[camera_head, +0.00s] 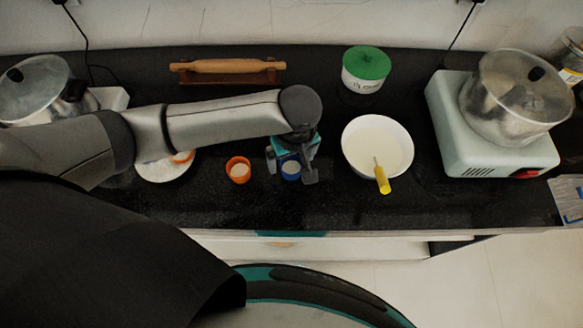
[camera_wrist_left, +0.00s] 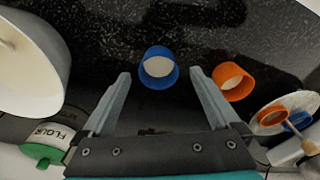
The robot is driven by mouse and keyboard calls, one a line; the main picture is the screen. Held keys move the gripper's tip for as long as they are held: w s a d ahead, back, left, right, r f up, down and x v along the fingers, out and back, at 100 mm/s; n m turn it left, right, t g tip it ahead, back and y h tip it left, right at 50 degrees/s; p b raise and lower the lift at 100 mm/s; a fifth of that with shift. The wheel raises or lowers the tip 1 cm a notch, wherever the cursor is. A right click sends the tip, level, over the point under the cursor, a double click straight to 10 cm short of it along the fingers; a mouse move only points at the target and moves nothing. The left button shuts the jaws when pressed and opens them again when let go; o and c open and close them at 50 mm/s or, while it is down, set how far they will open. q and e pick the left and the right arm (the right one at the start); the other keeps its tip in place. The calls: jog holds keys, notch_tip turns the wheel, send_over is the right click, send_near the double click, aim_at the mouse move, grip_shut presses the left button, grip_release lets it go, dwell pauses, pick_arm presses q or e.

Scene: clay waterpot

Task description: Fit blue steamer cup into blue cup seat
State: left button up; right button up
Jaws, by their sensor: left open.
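The blue steamer cup (camera_head: 291,171) stands upright on the black counter with pale contents inside. It also shows in the left wrist view (camera_wrist_left: 158,70). My left gripper (camera_head: 291,173) is open over the cup. In the left wrist view its fingertips (camera_wrist_left: 160,76) lie on either side of the cup, with gaps showing. A white steamer plate (camera_head: 160,173) with an orange ring seat (camera_head: 183,156) is at the left, partly hidden by my arm.
An orange cup (camera_head: 238,170) stands left of the blue cup. A white bowl (camera_head: 352,158) with a yellow-handled utensil (camera_head: 382,180) is at the right. A flour jar (camera_head: 364,72), rolling pin (camera_head: 228,66) and steel pot (camera_head: 513,95) stand farther back. The front counter strip is clear.

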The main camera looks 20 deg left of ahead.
pick_arm(q)
notch_tip(320, 180, down, 3)
jog(key=shift+w+r+b, duration=0.1)
jog(key=shift+w+b, duration=0.05)
jog(key=shift+b, duration=0.15)
jog(key=c, duration=1.4)
jog(key=shift+r, duration=0.1)
notch_tip(320, 180, up, 20)
jog(key=p, duration=0.5)
